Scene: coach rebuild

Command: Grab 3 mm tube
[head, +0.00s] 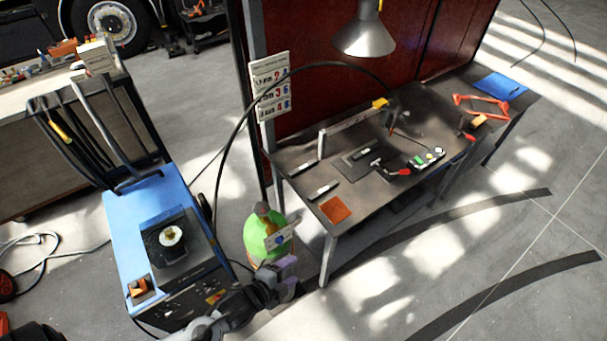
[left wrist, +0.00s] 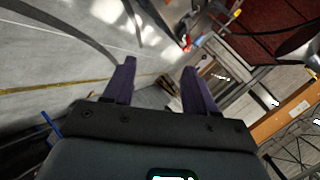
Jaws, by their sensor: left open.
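Several small white-and-black pieces lie on the dark workbench (head: 345,205). One is near the left edge (head: 303,168), one lies in front of it (head: 323,190), and one is on a dark plate (head: 361,151). I cannot read which, if any, is the 3 mm tube. My left gripper (head: 288,274) is beside the green bottle (head: 268,239), low and left of the bench front. Its purple fingers are apart and empty in the left wrist view (left wrist: 157,88). My right gripper is not in view.
A blue welding machine (head: 180,190) stands at left. An orange pad (head: 335,209) lies on the bench's near left corner. A lamp (head: 364,38) hangs above the bench, and a black hose arches over it.

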